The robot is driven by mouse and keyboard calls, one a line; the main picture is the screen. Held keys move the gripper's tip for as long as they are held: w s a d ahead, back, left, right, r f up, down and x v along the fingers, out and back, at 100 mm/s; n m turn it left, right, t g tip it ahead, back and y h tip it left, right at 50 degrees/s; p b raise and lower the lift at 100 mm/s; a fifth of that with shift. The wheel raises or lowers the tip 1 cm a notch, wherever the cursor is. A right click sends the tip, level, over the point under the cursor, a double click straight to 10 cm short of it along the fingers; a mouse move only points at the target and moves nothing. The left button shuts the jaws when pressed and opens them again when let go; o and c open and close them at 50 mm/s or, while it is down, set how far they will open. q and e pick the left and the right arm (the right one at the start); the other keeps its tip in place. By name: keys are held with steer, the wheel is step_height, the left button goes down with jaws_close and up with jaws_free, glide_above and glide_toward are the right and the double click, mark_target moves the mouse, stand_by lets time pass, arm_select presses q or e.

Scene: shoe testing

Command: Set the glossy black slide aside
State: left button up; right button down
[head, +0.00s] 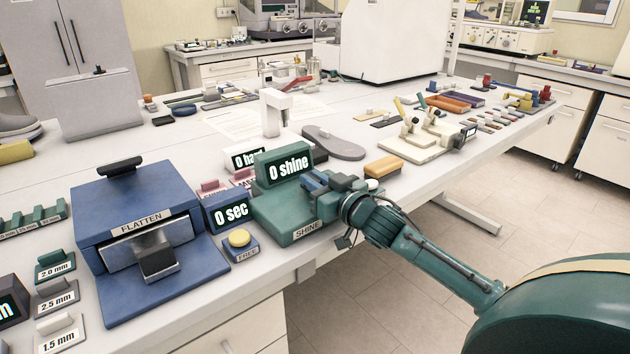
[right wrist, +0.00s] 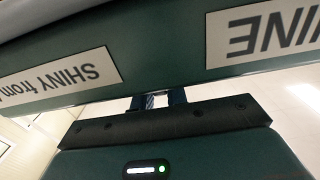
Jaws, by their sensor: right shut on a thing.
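My right gripper (head: 318,184) reaches in from the right over the front of the green shine meter (head: 284,222), whose display reads "0 shine". Its fingers also show in the right wrist view (right wrist: 158,101), close together on a small pale piece between them. This is most likely the grip of the glossy black slide. The slide's black face is hidden by the gripper and the meter, so I cannot tell whether it lies in the meter or just above it. The meter's labelled faces fill the top of the right wrist view (right wrist: 160,50). My left gripper is not in view.
Left of the meter stand a small blue "0 sec" display (head: 230,212), a yellow button (head: 239,239) and the blue flatten press (head: 135,235). Behind are a grey oval plate (head: 335,146) and an orange-tan block (head: 384,167). Bare white table shows between these things.

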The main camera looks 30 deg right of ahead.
mark_target(273, 214)
steer(key=shift+a, duration=0.35)
steer(key=a+p, duration=0.1)
steer(key=a, duration=0.2)
steer(key=a+p, duration=0.1)
steer(key=a, duration=0.2)
steer(key=a+p, duration=0.1)
steer(key=a, duration=0.2)
steer(key=shift+s+a, duration=0.1)
steer(key=shift+s, duration=0.3)
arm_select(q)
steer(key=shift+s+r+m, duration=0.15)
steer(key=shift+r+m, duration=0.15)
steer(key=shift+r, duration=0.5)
arm_select(e)
steer(key=shift+a+f, duration=0.1)
steer(key=shift+a, duration=0.15)
steer(key=c, duration=1.4)
jaws_free()
steer(key=shift+a, duration=0.15)
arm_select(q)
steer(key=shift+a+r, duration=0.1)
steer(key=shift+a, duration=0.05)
